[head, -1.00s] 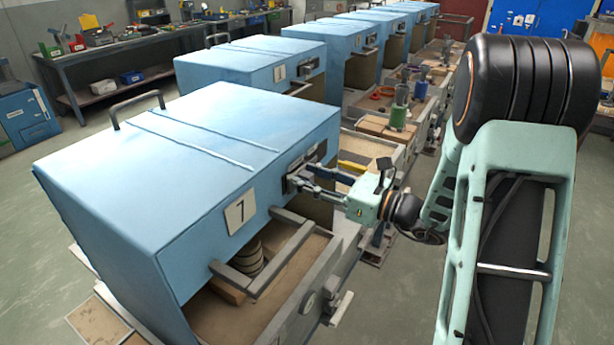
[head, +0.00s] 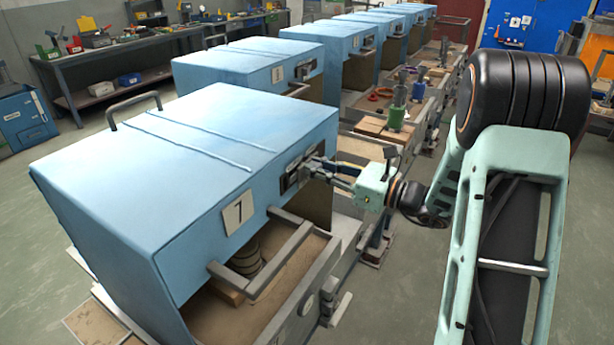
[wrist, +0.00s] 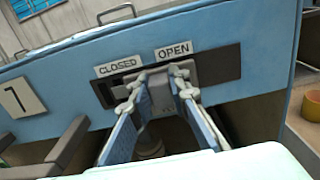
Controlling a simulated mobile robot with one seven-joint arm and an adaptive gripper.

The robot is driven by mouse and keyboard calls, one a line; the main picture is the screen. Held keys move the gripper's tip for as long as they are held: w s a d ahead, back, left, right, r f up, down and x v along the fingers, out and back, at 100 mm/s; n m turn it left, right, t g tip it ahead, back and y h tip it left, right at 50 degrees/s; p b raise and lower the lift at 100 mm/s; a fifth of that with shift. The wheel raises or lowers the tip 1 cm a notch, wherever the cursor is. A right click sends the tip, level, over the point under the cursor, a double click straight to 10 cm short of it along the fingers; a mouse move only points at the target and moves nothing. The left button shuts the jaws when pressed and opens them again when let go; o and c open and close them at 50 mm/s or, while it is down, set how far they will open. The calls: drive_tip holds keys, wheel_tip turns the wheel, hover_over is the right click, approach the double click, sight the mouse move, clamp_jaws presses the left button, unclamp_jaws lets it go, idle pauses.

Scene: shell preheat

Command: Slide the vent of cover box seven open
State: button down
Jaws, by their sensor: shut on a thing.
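Cover box seven (head: 190,170) is the nearest blue box, with a white 7 plate on its front. Its vent (head: 291,180) is a dark slot near the front's right end. In the wrist view, the vent (wrist: 107,93) lies under a CLOSED label (wrist: 118,66) on the left and an OPEN label (wrist: 173,50) on the right. My gripper (head: 313,167) is at the vent. In the wrist view its fingers (wrist: 158,80) are on either side of the grey vent slide tab (wrist: 160,96) and shut on it, around the middle of the slot. The fingers hide part of the slide.
A grey handle bar (head: 275,262) juts out from the box front, left of my gripper. Below it is an open tray with stacked discs (head: 246,255). More blue boxes (head: 250,62) stand in a row behind. The floor at the right is clear.

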drive_tip(key=shift+w+d, duration=0.8)
drive_tip(key=shift+w, duration=0.35)
drive_tip(key=shift+r, duration=0.1)
drive_tip(key=c, duration=1.8)
unclamp_jaws()
drive_tip(key=shift+w, duration=0.1)
drive_tip(key=v, duration=1.2)
